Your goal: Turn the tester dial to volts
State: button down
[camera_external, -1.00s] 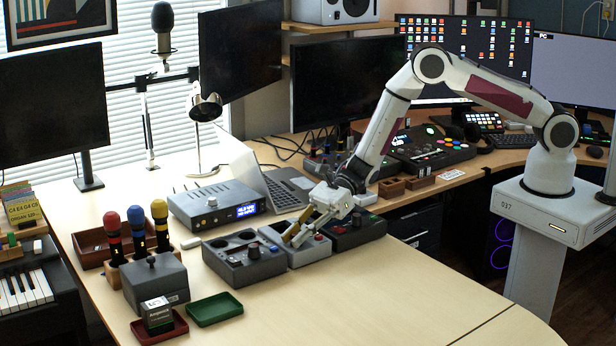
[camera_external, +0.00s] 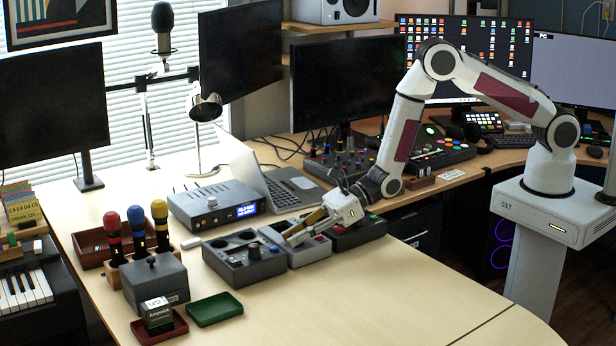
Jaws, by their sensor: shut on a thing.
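The tester appears to be the light grey box (camera_external: 311,254) in the middle of a row of three control boxes on the desk. My gripper (camera_external: 291,238) reaches down over its top from the right, tilted low. Its fingers are shut on the dial there. The fingers hide the dial, and I cannot read its marks or tell where it points.
A dark grey box (camera_external: 246,270) with knobs stands close on the left, and a dark box (camera_external: 359,236) with a red button close on the right. A blue-grey unit with a lit display (camera_external: 210,207) and a laptop (camera_external: 290,191) stand behind. The desk in front is clear (camera_external: 370,295).

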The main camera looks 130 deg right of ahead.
jog(key=shift+d+r, duration=0.1)
dwell(0.5)
jog(key=c, duration=1.9)
grip_release()
jog(key=shift+r, duration=5)
